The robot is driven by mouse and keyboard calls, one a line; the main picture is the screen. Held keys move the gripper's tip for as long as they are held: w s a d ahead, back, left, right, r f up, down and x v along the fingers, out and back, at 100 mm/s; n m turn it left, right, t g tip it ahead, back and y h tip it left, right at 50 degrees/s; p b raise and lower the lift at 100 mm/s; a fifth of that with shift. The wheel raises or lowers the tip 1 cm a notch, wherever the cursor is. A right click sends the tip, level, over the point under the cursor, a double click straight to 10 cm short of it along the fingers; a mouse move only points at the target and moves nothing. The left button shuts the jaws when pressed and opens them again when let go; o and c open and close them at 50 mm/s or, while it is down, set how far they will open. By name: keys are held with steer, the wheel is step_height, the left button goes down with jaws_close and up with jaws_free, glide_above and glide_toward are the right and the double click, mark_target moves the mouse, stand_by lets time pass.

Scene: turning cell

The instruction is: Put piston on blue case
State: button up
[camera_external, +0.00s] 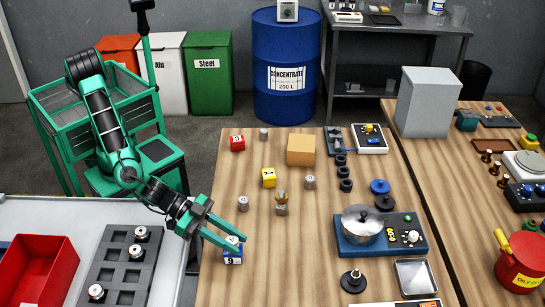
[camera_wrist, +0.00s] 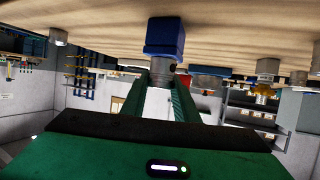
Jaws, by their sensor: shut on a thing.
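In the external view my gripper (camera_external: 232,243) is at the left front of the wooden table, its fingers closed around a grey metal piston (camera_external: 234,240). The blue case (camera_external: 232,258), a small blue cube with a white number label, stands directly under the piston. In the wrist view, which is upside down, the piston (camera_wrist: 162,70) sits between my fingertips (camera_wrist: 162,82). The blue case (camera_wrist: 165,38) lies against its end, between it and the table. The piston appears to touch the case or be very close to it; the fingers partly hide it.
A red case (camera_external: 237,144), a yellow case (camera_external: 269,178) and several loose pistons stand farther back. A tan box (camera_external: 301,150) is behind.

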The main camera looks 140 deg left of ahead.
steer(key=o, duration=1.1)
steer(key=s+d+g, duration=0.1)
steer(key=s+d, duration=0.1)
steer(key=s, duration=0.4)
steer(key=s+d+r+g+h, duration=0.1)
steer(key=s+d, duration=0.1)
steer(key=s, duration=0.5)
steer(key=s+d+r+m+g+h, duration=0.1)
steer(key=s+d, duration=0.1)
steer(key=s, duration=0.5)
steer(key=shift+s+g, duration=0.15)
steer(key=shift+g, duration=0.15)
steer(key=s+d+m+g+h, duration=0.1)
steer(key=s, duration=0.3)
steer(key=s+d+m+g+h, duration=0.1)
steer(key=s, duration=0.4)
steer(key=s+d+f+m+g, duration=0.1)
steer(key=s+d, duration=0.1)
steer(key=s, duration=0.2)
steer(key=shift+s+g+h, duration=0.4)
steer(key=s+d+m+g, duration=0.1)
steer(key=s+m+g, duration=0.4)
steer(key=s, duration=1.8)
steer(key=shift+d+m, duration=0.15)
steer(key=shift+m, duration=0.85)
